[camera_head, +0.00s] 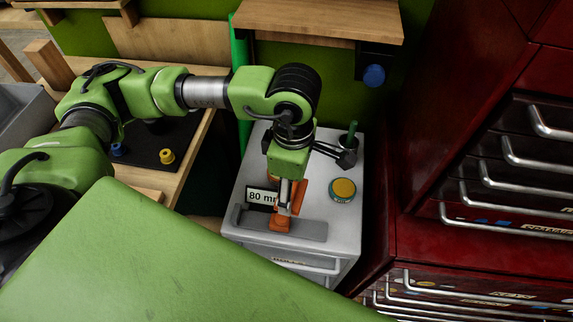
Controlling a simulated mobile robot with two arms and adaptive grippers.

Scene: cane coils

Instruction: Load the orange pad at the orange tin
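A round tin (343,188) with a yellow-orange top and a teal side stands on the grey cabinet top. Left of it, an orange block (279,225) sits at the grey tray (308,231), with more orange behind it; I cannot tell which part is the pad. My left arm reaches over the cabinet. My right gripper is not in view.
An "80 mm" label (262,196) stands behind the tray. A wooden shelf (318,20) with a blue knob (374,76) hangs behind. Red drawer cabinets (470,240) close off the right. A yellow spool (167,156) lies on a dark mat at left.

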